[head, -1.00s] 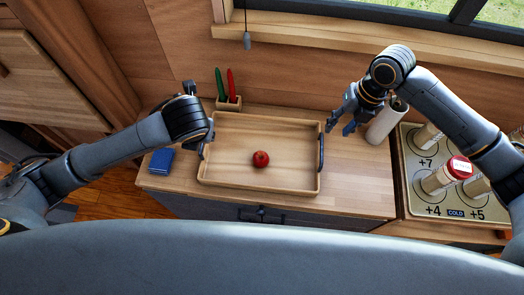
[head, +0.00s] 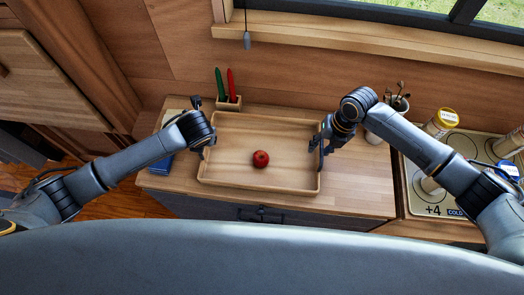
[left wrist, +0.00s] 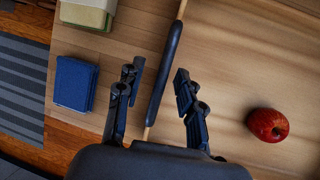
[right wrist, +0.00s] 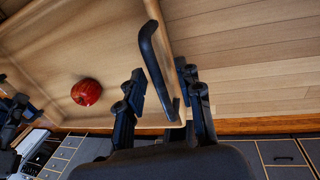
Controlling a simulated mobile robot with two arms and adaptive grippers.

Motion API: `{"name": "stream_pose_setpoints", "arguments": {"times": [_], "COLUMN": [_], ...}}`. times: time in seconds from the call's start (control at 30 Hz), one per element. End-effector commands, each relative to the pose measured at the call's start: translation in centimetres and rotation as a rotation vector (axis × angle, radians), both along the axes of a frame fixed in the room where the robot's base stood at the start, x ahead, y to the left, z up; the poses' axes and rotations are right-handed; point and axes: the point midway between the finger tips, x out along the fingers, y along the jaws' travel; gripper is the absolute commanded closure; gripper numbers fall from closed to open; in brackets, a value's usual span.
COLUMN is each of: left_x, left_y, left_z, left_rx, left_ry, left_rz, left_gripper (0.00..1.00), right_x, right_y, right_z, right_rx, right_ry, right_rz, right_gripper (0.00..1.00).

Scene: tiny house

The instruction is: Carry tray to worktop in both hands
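The wooden tray (head: 235,172) lies on the wooden counter, with a red apple (head: 261,159) inside it. The apple also shows in the left wrist view (left wrist: 267,125) and right wrist view (right wrist: 86,92). My left gripper (head: 205,150) is at the tray's left end; its fingers are apart on either side of the dark left handle (left wrist: 164,75). My right gripper (head: 319,147) is at the right end; its fingers are apart on either side of the dark right handle (right wrist: 155,62). In the head view both handles are largely hidden by the grippers.
A blue book (left wrist: 74,83) lies left of the tray. A small holder (head: 229,104) with a green and a red item stands behind it. A utensil pot (head: 399,101) and a hob panel (head: 428,204) with jars are at right. Counter between tray and hob is mostly clear.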

Motion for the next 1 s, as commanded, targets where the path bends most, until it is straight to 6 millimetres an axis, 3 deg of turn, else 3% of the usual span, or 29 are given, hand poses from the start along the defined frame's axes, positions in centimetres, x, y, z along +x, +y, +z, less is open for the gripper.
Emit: {"name": "stream_pose_setpoints", "arguments": {"times": [0.1, 0.3, 0.77, 1.0], "left_x": [0.0, 0.0, 0.0, 0.0], "left_y": [0.0, 0.0, 0.0, 0.0], "left_z": [0.0, 0.0, 0.2, 1.6], "left_rx": [0.0, 0.0, 0.0, 0.001], "left_ry": [0.0, 0.001, -0.001, -0.001], "left_rz": [0.0, 0.0, 0.0, 0.0], "left_gripper": [0.63, 1.0, 1.0, 1.0], "right_x": [0.0, 0.0, 0.1, 0.1], "right_y": [0.0, 0.0, 0.0, 0.0], "right_z": [0.0, 0.0, 0.3, 1.7], "right_rx": [0.0, 0.0, 0.001, 0.001], "right_ry": [0.0, 0.0, -0.002, -0.002], "right_rz": [0.0, 0.0, 0.0, -0.001], "right_gripper": [0.64, 1.0, 1.0, 1.0]}}
